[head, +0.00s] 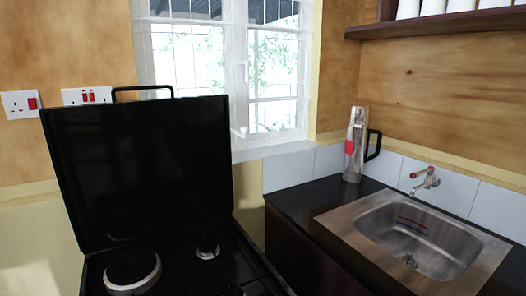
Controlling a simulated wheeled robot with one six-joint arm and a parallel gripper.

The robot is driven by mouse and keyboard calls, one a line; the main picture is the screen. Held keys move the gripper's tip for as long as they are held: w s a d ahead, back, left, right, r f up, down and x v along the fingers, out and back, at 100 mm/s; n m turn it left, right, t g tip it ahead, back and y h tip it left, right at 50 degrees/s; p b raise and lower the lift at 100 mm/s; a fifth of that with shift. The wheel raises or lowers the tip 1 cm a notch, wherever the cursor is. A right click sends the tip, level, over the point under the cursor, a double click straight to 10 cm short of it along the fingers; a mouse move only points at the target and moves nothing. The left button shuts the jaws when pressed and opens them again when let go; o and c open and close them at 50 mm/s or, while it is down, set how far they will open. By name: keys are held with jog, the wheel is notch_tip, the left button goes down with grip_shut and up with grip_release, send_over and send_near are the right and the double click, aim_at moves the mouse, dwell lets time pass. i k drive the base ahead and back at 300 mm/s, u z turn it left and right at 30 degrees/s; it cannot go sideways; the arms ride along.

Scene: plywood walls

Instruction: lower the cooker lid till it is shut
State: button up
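The black cooker lid (140,165) stands open, close to upright and leaning slightly back, at the left of the head view. A black bar handle (142,89) sticks up at its top edge. Below it is the black cooker top (185,265) with round burners, one large (132,272) and one smaller (208,249). The front of the cooker is cut off by the bottom edge. My gripper is not in view.
A dark counter (300,204) with a steel sink (415,235) and a red-handled tap (425,179) is right of the cooker. Wall sockets (22,104) and a window (225,65) are behind. A shelf (430,22) hangs upper right.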

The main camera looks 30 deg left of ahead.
aim_at(127, 172)
jog(key=u, duration=1.05)
jog(key=i, duration=0.9)
jog(key=u, duration=0.8)
